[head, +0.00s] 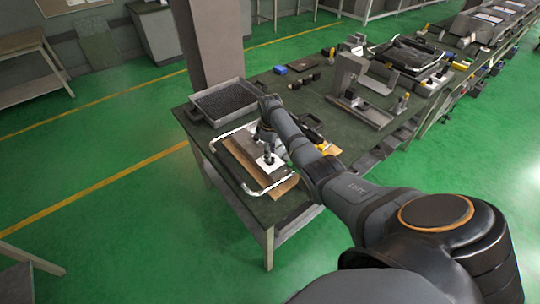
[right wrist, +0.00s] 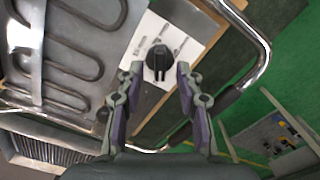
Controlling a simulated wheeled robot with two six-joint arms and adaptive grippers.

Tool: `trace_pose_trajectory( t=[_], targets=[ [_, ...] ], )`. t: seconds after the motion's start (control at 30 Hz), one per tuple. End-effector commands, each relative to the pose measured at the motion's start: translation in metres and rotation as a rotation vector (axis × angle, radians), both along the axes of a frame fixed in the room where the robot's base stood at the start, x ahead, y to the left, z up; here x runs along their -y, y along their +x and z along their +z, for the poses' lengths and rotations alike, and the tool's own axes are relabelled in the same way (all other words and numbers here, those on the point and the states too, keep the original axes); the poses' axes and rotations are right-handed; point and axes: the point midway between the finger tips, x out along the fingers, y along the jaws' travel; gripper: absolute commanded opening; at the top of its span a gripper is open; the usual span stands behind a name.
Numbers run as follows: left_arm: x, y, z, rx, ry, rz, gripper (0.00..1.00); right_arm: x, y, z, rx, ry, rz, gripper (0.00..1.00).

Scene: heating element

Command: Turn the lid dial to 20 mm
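The lid dial (right wrist: 157,60) is a black round knob on a white label plate (right wrist: 186,40) with small printed marks, in the right wrist view. Its setting is too small to read. My right gripper (right wrist: 160,70) is open, with a finger on each side of the dial and a visible gap at both sides. I cannot tell whether the fingertips are at the dial's height or above it. My left gripper is not in view.
A bent metal tube (head: 222,159) runs around the device, which sits on a brown board (head: 286,187). It also passes right of the gripper in the wrist view (right wrist: 262,62). Looped heating rods (right wrist: 80,45) lie at left. A dark-filled tray (head: 204,118) stands behind.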

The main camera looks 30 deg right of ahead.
Motion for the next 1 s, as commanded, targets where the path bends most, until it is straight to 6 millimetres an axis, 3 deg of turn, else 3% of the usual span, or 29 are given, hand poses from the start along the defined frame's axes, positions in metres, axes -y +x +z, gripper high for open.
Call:
trace_pose_trajectory(
  t=[0.2, 0.47, 0.77, 1.0],
  targets=[
    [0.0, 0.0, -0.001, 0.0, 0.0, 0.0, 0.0, 0.0, 0.001, -0.024, 0.001, 0.0, -0.001, 0.36],
    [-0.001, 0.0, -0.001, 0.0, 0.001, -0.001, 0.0, 0.0, 0.0, -0.027, 0.001, 0.0, -0.001, 0.36],
    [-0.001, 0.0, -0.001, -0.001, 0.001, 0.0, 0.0, 0.0, 0.0, -0.027, 0.001, 0.0, -0.001, 0.0],
    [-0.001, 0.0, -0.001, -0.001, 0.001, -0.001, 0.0, 0.0, 0.0, -0.027, 0.001, 0.0, -0.003, 0.0]
  ],
)
